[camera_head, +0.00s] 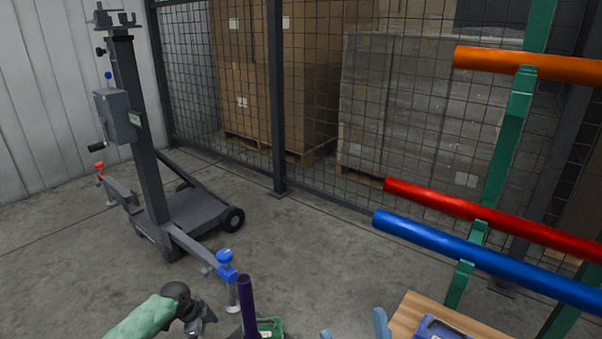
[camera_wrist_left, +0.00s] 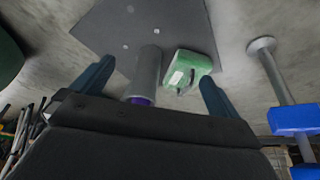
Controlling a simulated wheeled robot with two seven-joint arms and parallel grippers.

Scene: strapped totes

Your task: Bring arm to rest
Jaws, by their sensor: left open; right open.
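My right gripper (camera_head: 352,324) shows at the bottom edge of the head view as two blue fingers, apart with nothing between them. My left gripper (camera_wrist_left: 156,72) is open in the left wrist view, pointing down over a dark grey plate. A grey post with a purple end (camera_wrist_left: 146,70) stands between its fingers, and I cannot tell whether they touch it. A green case (camera_wrist_left: 189,70) lies beside the post. A pale green arm section with a dark joint (camera_head: 150,315) comes in at the lower left of the head view; the left fingers are not clear there.
A grey wheeled lift stand (camera_head: 150,150) with a blue-capped foot (camera_head: 227,265) stands at left. Red (camera_head: 470,208), blue (camera_head: 480,252) and orange (camera_head: 530,65) bars cross a green frame at right. A wooden surface (camera_head: 405,318) holds a purple case (camera_head: 440,328). Mesh fencing (camera_head: 310,100) closes the back; the middle floor is clear.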

